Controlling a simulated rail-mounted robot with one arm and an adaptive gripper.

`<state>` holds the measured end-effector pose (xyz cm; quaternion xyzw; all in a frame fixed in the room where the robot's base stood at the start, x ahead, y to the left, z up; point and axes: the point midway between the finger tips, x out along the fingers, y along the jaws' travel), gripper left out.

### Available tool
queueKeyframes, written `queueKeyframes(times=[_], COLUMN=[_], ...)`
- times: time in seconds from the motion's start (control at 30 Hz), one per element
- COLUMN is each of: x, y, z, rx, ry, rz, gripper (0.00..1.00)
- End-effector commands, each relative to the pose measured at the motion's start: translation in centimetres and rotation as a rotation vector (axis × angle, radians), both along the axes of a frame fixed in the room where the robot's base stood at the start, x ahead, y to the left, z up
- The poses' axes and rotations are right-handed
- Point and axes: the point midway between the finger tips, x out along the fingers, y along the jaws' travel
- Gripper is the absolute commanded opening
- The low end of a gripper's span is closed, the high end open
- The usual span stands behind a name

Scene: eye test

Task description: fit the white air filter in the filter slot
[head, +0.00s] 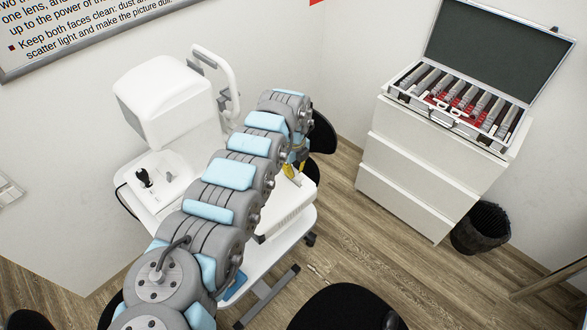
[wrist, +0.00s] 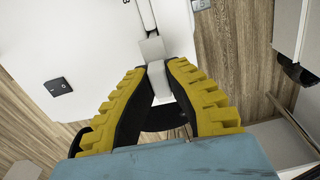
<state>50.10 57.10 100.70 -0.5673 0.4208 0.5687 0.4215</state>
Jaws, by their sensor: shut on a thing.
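My gripper (wrist: 157,68) has black fingers with yellow ribbed backs, and its tips meet on a small pale block, the white air filter (wrist: 152,48), in the wrist view. The filter lies over or against the edge of a white housing (wrist: 65,45) with a black switch. I cannot tell whether it touches. The filter slot is not clearly visible. In the head view my gripper (head: 297,168) is beyond my arm, at the right side of the white instrument table (head: 290,222), largely hidden by the arm.
A white eye-test machine (head: 165,100) stands left of my arm. A white drawer cabinet (head: 430,150) carries an open lens case (head: 470,100). A black bin (head: 481,228) stands beside it. A black stool seat (head: 345,308) is at the front. Wooden floor (head: 350,240) lies clear between.

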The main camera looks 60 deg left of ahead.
Motion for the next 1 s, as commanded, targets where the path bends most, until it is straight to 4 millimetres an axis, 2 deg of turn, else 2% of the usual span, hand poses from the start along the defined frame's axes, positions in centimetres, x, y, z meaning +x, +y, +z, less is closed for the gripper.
queueKeyframes(times=[1.0], x=[0.0], y=[0.0], z=[-2.1], rx=[-0.002], ry=[0.002], rz=[0.001], gripper=[0.0])
